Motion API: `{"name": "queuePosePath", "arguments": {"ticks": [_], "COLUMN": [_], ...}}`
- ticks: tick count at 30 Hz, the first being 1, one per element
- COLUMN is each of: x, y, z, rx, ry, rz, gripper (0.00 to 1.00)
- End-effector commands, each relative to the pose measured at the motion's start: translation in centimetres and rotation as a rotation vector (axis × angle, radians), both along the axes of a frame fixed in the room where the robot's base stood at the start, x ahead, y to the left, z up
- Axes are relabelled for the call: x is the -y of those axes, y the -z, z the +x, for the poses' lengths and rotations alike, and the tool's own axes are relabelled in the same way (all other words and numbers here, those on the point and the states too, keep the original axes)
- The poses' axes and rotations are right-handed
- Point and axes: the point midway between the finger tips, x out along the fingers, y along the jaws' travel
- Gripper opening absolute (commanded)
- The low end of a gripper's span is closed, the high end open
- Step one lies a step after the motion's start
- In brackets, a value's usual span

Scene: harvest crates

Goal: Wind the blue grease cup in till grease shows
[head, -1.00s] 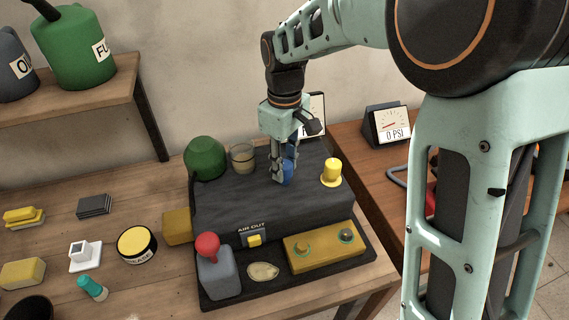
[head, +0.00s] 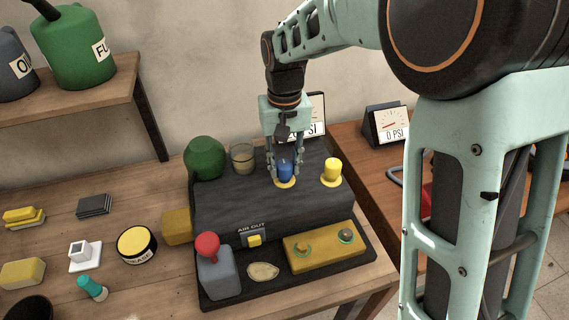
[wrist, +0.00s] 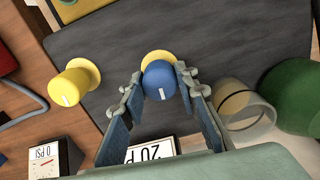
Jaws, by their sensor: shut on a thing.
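The blue grease cup (head: 285,168) stands upright on a yellow ring (head: 285,183) on top of the dark machine block (head: 232,207). It also shows in the wrist view (wrist: 158,80), with a white mark on its top. My gripper (head: 286,165) points straight down with its fingers on either side of the cup, shut on it. In the wrist view my gripper (wrist: 158,88) has one pad at each side of the cup. Part of the yellow ring shows beyond the cup. I cannot make out any grease there.
A yellow cup (head: 331,170) stands close on the right of the block. A clear glass cup (head: 243,158) and a green dome (head: 205,158) are on the left. A gauge reading 20 PSI (wrist: 150,151) stands behind. A red-knobbed lever (head: 207,245) is in front.

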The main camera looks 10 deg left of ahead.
Motion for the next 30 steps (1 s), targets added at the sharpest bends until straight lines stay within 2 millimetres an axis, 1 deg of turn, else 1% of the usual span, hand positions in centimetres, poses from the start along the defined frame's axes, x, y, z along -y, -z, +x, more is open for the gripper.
{"name": "queuePosePath", "arguments": {"ticks": [9,22,23,27,30], "x": [-0.02,-0.03,-0.03,-0.02,-0.01], "y": [-0.07,-0.08,-0.08,-0.06,-0.04], "z": [0.03,0.05,0.05,0.05,0.03], "rx": [0.002,0.002,0.002,0.002,0.001], "ry": [0.084,0.091,0.091,0.091,0.091], "rz": [0.001,0.001,0.001,0.001,0.0], "gripper": [0.04,0.04,0.3,0.46,0.46]}}
